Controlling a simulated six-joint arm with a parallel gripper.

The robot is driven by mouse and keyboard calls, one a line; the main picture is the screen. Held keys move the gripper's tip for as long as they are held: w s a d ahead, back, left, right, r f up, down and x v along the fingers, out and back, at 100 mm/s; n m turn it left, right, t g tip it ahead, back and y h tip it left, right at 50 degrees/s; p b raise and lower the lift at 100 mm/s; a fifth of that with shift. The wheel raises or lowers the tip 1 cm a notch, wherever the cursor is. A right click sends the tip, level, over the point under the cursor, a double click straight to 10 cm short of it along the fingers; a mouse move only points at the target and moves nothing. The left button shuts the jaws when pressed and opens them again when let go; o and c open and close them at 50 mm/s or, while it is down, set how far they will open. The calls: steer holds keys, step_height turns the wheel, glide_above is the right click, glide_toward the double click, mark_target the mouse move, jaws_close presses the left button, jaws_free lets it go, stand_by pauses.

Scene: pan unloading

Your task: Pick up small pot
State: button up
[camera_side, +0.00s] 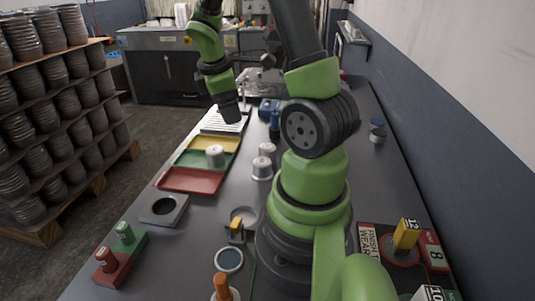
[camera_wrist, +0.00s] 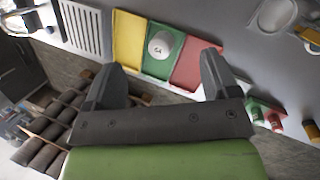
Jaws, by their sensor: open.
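A small white pot (camera_side: 215,156) stands on the green tray (camera_side: 186,158). In the wrist view the pot (camera_wrist: 160,46) shows its round top with a dark marking, and it lies ahead of the gap between my fingers. My gripper (camera_side: 229,115) hangs in the air behind and above the trays. In the wrist view my gripper (camera_wrist: 159,66) has its two dark fingers spread wide with nothing between them, and the pot is apart from both. Two more white pots (camera_side: 262,168) stand on the table to the right of the trays.
A yellow tray (camera_wrist: 129,40) and a red tray (camera_side: 190,181) flank the green one. A white slotted rack (camera_wrist: 83,27) is beyond the yellow tray. A grey block with a round hole (camera_side: 164,208) and red and green holders (camera_side: 120,258) stand nearer the camera. Shelves of stacked pots (camera_side: 50,115) are left.

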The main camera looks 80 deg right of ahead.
mark_target(266, 147)
steer(key=s+d+f+n, duration=0.1)
steer(key=d+f, duration=0.1)
steer(key=f, duration=0.2)
steer(key=s+d+f+n+g, duration=0.1)
steer(key=s+d+f, duration=0.1)
steer(key=f, duration=0.2)
steer(key=s+d+f+n+g, duration=0.1)
steer(key=s+d+f+n, duration=0.1)
steer(key=f, duration=0.1)
steer(key=shift+s+d+f+y, duration=0.2)
steer(key=shift+f+y, duration=0.1)
steer(key=shift+f, duration=0.1)
steer(key=x, duration=0.5)
steer(key=shift+s+f, duration=0.2)
steer(key=shift+f, duration=0.1)
steer(key=c, duration=1)
